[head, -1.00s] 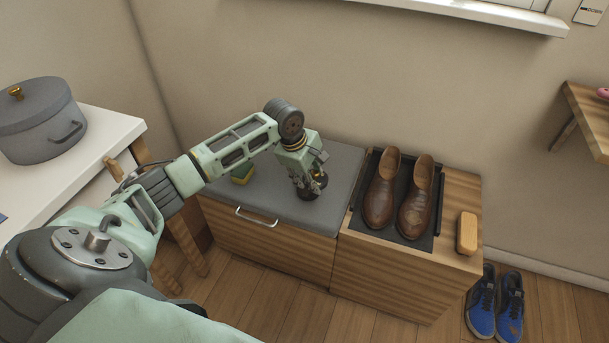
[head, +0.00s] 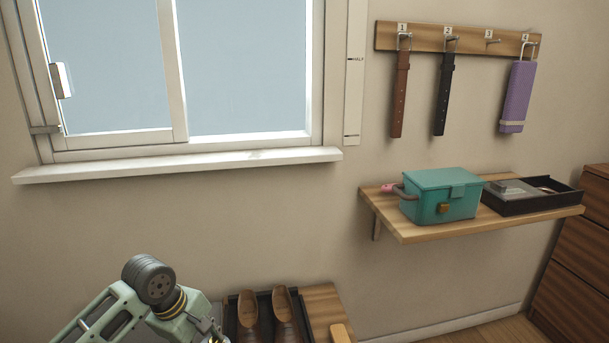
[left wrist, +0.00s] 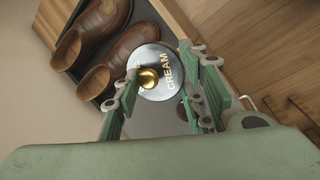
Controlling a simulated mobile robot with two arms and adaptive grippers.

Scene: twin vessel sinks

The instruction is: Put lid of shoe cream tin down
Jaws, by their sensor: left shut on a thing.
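In the left wrist view, the lid of the shoe cream tin (left wrist: 163,62) is a round silvery disc with a gold knob and the word CREAM. My left gripper (left wrist: 160,73) is shut on this lid, with a finger on either side of it. A dark round shape shows partly below the lid, behind a finger, and I cannot tell what it is. In the head view only my left arm shows at the bottom left; its fingers and the lid are out of that picture. My right gripper is in neither view.
Brown shoes (left wrist: 92,32) on a dark tray lie beside the lid in the left wrist view. In the head view, a wall shelf (head: 405,230) carries a teal box (head: 440,203) and a black tray (head: 532,206). Belts hang from a hook rail (head: 455,38) above.

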